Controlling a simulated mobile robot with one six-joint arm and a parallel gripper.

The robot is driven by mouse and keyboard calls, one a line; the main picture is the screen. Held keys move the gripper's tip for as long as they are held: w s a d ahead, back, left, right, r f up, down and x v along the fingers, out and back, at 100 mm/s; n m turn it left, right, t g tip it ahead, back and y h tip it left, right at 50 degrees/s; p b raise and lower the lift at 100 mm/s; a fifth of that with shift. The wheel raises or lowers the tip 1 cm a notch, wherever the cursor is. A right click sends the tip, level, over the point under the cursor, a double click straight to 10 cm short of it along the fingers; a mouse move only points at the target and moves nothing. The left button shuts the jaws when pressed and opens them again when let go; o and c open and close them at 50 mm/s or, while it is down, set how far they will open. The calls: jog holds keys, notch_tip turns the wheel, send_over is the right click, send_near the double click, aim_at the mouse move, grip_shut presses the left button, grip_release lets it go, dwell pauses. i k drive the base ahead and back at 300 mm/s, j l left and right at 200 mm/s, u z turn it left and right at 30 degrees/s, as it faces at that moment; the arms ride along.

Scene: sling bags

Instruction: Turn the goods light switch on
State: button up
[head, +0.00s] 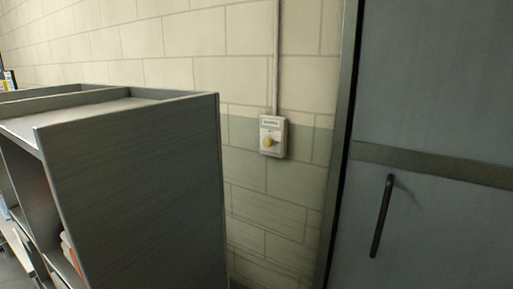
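A small white switch box (273,136) is mounted on the block wall, between the grey shelf unit and the door. A thin conduit (276,60) runs up the wall from the box. I cannot tell from this view whether the switch is on or off. My gripper is not in view.
A dark grey shelf unit (135,190) stands at the left, with items on its lower shelves. A grey-blue door (440,90) with a dark bar handle (382,216) is at the right. The wall (265,205) below the switch is bare.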

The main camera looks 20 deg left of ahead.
aim_at(268, 142)
jog(key=i+l+u, duration=0.4)
jog(key=l+u, duration=0.2)
jog(key=i+l+u, duration=0.15)
jog(key=l+u, duration=0.15)
jog(key=l, duration=0.2)
jog(key=i+l+u, duration=0.1)
jog(key=l+u, duration=0.2)
jog(key=l, duration=0.15)
jog(key=l+u, duration=0.3)
jog(key=l, duration=0.15)
jog(key=i+j, duration=0.1)
jog(key=i, duration=0.45)
jog(key=i+j+z, duration=0.1)
jog(key=i, duration=0.45)
jog(key=i+j, duration=0.2)
jog(key=i, duration=0.35)
